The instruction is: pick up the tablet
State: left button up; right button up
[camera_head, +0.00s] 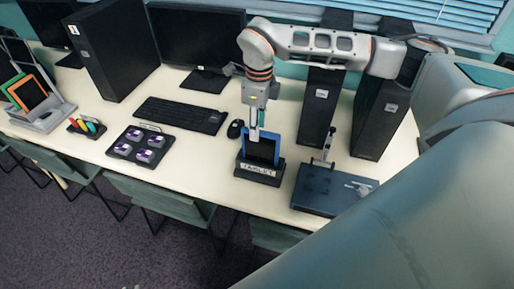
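A tablet (262,149) with a dark screen and a blue frame leans upright in a black stand (259,171) with a white label that reads TABLET. The stand is on the table near its front edge. My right gripper (258,130) points down at the tablet's top edge, with a light fingertip in front of the screen. The fingers overlap the tablet in this view, and I cannot tell whether they are closed on it. My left gripper is not in view.
A keyboard (181,115) and mouse (235,129) lie left of the stand. A dark flat device (322,190) lies to its right. Black computer towers (318,108) stand behind. A tray of purple items (140,145) and a tablet rack (42,112) are farther left. Chairs (165,200) line the front edge.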

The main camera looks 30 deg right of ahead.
aim_at(260, 147)
jog(key=shift+s+d+f, duration=0.1)
jog(key=shift+d+f, duration=0.1)
jog(key=shift+f, duration=0.2)
jog(key=f, duration=0.4)
jog(key=s+f, duration=0.1)
jog(key=f, duration=0.1)
jog(key=shift+f+p, duration=0.35)
jog(key=shift+p, duration=0.05)
jog(key=shift+f, duration=0.4)
grip_shut()
